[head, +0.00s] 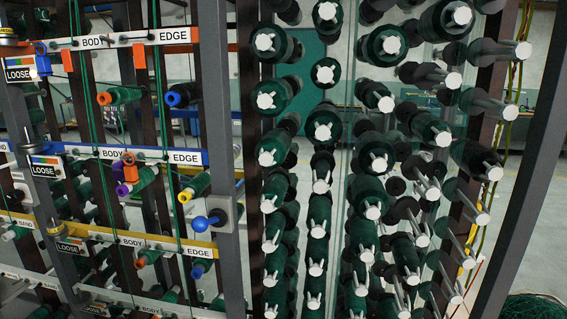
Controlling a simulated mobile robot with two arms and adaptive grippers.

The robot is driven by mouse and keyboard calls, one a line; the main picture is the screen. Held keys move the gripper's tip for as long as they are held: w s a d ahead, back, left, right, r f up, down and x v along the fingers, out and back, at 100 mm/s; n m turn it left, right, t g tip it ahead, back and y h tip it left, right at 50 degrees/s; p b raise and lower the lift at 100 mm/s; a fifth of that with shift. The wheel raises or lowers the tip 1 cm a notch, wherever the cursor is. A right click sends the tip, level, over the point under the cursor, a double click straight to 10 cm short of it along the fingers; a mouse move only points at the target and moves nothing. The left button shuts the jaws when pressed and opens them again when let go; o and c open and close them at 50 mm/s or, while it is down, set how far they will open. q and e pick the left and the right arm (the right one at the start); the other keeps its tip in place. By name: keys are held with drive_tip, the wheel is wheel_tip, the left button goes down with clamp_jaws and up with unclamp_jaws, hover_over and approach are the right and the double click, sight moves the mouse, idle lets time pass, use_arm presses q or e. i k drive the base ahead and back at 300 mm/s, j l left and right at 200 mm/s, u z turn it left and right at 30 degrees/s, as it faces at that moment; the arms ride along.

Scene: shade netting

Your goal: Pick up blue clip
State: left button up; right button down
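Several blue parts show on the rack at left, and I cannot tell which one is the blue clip. A blue piece (40,47) sits at the left end of the top label rail. A blue ring (173,99) caps a dark green spool below the top EDGE label. A blue ball-shaped part (200,223) sticks out beside the grey post, near a white block. Another blue ring (197,272) is on a spool below the lower EDGE label. Neither of my grippers is in view.
Label rails marked BODY and EDGE (180,157) cross the left rack, with orange clips (139,56) and green cords. A grey post (217,130) separates it from dense columns of green spools (282,94) with protruding pale ends. Green netting (530,308) lies at lower right.

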sight(44, 63)
drive_tip(key=k+l+u, duration=0.1)
drive_tip(key=u, duration=1.25)
drive_tip(key=i+j, duration=0.15)
drive_tip(key=j, duration=0.25)
drive_tip(key=u, duration=0.05)
